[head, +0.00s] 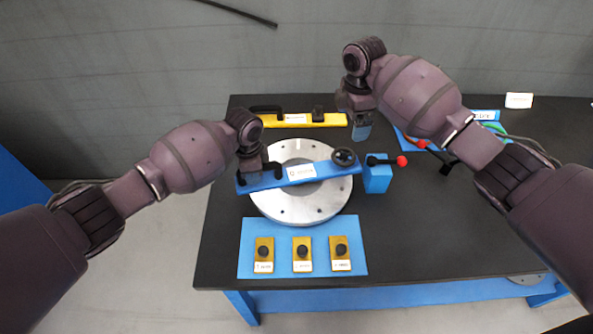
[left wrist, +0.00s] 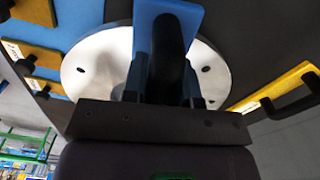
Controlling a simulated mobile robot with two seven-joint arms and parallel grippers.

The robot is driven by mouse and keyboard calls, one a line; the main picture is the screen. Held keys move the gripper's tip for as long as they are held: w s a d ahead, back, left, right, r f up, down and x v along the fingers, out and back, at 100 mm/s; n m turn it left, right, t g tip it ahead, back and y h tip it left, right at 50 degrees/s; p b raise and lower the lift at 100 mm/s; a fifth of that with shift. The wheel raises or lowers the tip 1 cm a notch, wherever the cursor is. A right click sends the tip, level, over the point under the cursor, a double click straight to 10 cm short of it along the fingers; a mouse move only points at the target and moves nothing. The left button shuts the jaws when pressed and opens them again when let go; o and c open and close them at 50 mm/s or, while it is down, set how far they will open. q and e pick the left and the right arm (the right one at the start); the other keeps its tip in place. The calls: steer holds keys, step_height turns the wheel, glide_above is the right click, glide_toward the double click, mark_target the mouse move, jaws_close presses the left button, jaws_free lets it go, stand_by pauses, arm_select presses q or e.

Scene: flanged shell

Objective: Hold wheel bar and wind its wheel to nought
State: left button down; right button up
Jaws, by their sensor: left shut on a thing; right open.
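The blue wheel bar (head: 325,169) lies across the round metal flange, with a white label, a black handle at its left end and a small black wheel (head: 344,157) at its right end. My left gripper (head: 259,172) is shut on the black handle, which also shows between the fingers in the left wrist view (left wrist: 171,62). The wheel's reading is too small to tell. My right gripper (head: 361,130) is open and empty, above and a little to the right of the wheel, apart from it.
The metal flange (head: 300,210) sits on the black table (head: 440,230). A blue block (head: 377,178) with a red-knobbed lever stands just right of the wheel. A yellow bar (head: 270,121) lies behind. A blue mat (head: 303,226) in front holds yellow blocks with black knobs.

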stand_by(0.5)
arm_select(q)
steer(key=c, duration=0.8)
jaws_free()
step_height(320, 180, up, 12)
steer(key=shift+r, duration=0.1)
